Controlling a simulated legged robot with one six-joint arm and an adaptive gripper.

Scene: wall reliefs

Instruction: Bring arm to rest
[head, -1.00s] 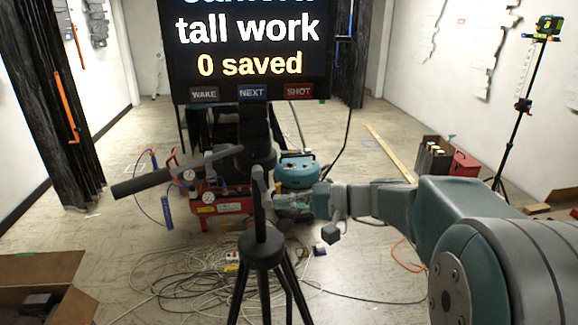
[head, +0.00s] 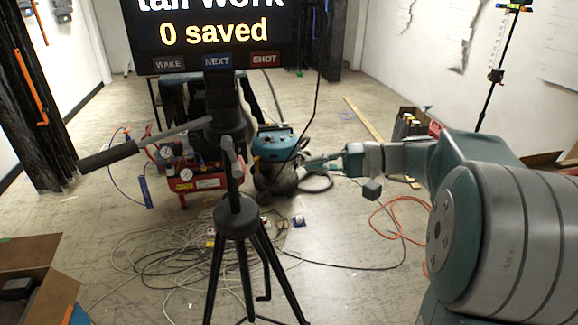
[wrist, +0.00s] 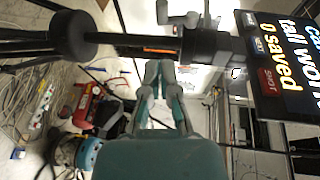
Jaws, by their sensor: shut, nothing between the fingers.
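My arm comes in from the right of the head view. My gripper (head: 312,162) points left at its end, in front of the teal vacuum in the picture. In the wrist view my gripper (wrist: 158,72) has its two fingers closed at the tips with nothing between them. The black tripod (head: 237,215) stands upright left of my gripper, with a gap between them in the head view. In the wrist view the tripod (wrist: 130,45) crosses sideways beyond the fingertips. It carries a screen (head: 210,35) reading "0 saved".
A red compressor (head: 190,180) and the teal vacuum (head: 275,145) stand behind the tripod. Loose cables (head: 150,250) cover the floor around its legs. An open cardboard box (head: 30,255) is at lower left. Another tripod (head: 492,90) stands by the right wall.

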